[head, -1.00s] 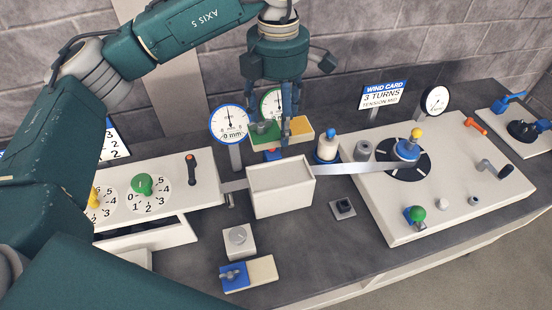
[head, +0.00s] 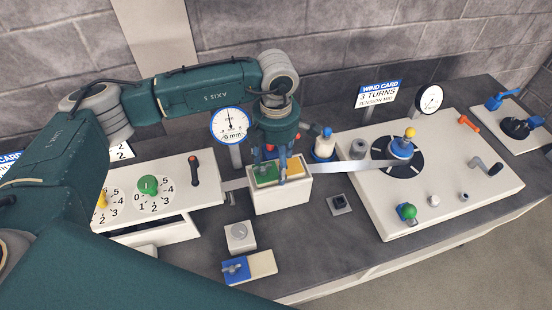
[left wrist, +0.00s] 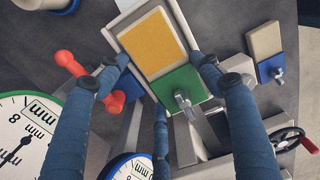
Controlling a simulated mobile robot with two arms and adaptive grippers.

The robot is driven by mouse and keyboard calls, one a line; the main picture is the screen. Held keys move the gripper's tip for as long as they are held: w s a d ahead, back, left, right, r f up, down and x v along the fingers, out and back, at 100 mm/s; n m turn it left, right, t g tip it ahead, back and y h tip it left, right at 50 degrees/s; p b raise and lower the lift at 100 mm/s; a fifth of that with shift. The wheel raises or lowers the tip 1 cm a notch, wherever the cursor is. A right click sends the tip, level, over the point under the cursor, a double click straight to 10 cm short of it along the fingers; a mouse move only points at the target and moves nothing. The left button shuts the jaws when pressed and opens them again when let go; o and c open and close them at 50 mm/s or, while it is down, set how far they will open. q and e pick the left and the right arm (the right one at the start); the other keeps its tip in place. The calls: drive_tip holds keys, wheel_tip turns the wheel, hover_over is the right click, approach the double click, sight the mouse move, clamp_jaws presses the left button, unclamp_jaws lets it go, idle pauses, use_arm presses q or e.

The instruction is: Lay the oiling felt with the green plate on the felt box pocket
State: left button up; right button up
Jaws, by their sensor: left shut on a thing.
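The oiling felt is a yellow pad (head: 294,168) with a green plate (head: 264,174) at one end. It is over the top of the white felt box (head: 281,201), roughly lined up with it. My left gripper (head: 280,172) is shut on this felt from above. In the left wrist view the yellow pad (left wrist: 152,42) and green plate (left wrist: 183,92) lie between the blue fingers of the left gripper (left wrist: 163,68). The box's pale rim (left wrist: 120,22) shows around the pad. I cannot tell whether the felt touches the pocket. My right gripper is not in view.
A second felt with a blue plate (head: 236,271) lies at the front, near a white block with a grey knob (head: 240,237). A metal strip (head: 345,174) runs from the box to the round reel (head: 399,158). A dial gauge (head: 229,125) stands close behind the box.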

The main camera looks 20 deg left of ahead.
sight(276, 166)
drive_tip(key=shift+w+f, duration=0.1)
use_arm(q)
drive_tip(key=shift+f, duration=0.15)
drive_tip(key=o, duration=1.2)
drive_tip(key=shift+o, duration=0.8)
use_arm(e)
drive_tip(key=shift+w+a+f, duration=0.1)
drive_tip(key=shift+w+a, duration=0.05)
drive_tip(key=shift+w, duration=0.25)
use_arm(q)
drive_tip(key=shift+r, duration=0.35)
wheel_tip(276, 166, up, 12)
drive_tip(key=b, duration=0.4)
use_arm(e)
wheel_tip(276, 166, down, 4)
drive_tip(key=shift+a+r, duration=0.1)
